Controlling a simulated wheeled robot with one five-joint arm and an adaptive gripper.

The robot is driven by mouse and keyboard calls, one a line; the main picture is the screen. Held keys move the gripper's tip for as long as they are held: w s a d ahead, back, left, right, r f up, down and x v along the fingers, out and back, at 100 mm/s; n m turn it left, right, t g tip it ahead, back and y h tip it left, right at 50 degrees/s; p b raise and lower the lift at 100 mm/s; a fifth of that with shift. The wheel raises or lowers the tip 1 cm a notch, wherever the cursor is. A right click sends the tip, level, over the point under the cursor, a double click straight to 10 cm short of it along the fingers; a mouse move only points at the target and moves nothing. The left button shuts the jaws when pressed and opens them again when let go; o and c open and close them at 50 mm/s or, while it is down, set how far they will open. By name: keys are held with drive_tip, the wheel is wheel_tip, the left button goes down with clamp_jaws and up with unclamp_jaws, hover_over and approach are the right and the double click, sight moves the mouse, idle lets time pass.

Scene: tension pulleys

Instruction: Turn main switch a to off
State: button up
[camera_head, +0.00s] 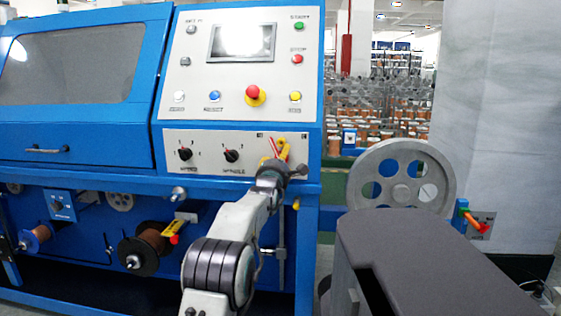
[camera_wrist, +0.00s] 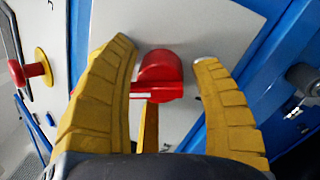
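Main switch a appears as a red rotary handle (camera_wrist: 160,68) on the pale panel in the wrist view, with a yellow strip (camera_wrist: 150,128) below it. My gripper (camera_wrist: 162,52) is open, with one yellow finger on each side of the red handle. The left finger is close to the handle's left end, and I cannot tell whether they touch. A gap shows between the handle and the right finger. In the head view my gripper (camera_head: 278,151) is at the right of the lower control panel (camera_head: 208,168), where a bit of red shows beside it; the switch is mostly hidden.
A red emergency button (camera_head: 252,92) on a yellow base sits above. Two black knobs, one of them here (camera_head: 232,156), lie left of my gripper. A grey wheel (camera_head: 402,170) stands to the right, and wire spools (camera_head: 150,245) hang below.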

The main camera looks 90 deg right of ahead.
drive_tip(key=shift+o, duration=0.6)
drive_tip(key=shift+a, duration=0.1)
drive_tip(key=shift+a, duration=0.15)
drive_tip(key=v, duration=1.1)
drive_tip(key=shift+a, duration=0.25)
drive_tip(key=shift+w, duration=0.1)
drive_tip(key=shift+o, duration=0.2)
